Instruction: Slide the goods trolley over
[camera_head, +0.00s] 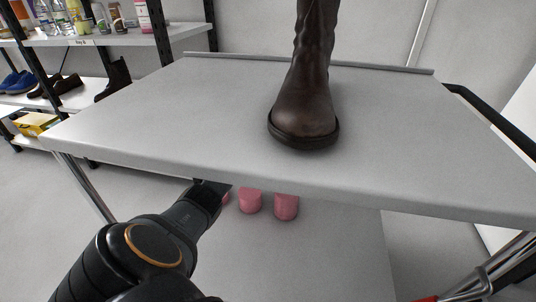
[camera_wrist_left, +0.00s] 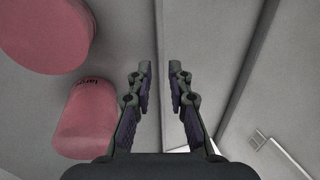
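The goods trolley (camera_head: 200,110) has a grey top deck and chrome legs, and fills most of the head view. A dark brown boot (camera_head: 304,100) stands upright on its top. Several pink cylinders sit on the lower shelf (camera_head: 345,250); one pink cylinder (camera_head: 286,206) shows clearly. My left gripper (camera_wrist_left: 160,68) is open, its two fingers apart, with a grey panel edge behind the gap. In the head view it is at the front edge of the top deck, its tips partly hidden there. I cannot tell whether it touches the trolley. My right gripper is not in view.
A shelf rack (camera_head: 120,40) with bottles and boxes stands at the back left. Shoes and a yellow box (camera_head: 36,124) are on its lower levels. Pale floor (camera_head: 40,220) is clear left of the trolley. A black bar (camera_head: 490,112) runs along the trolley's right side.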

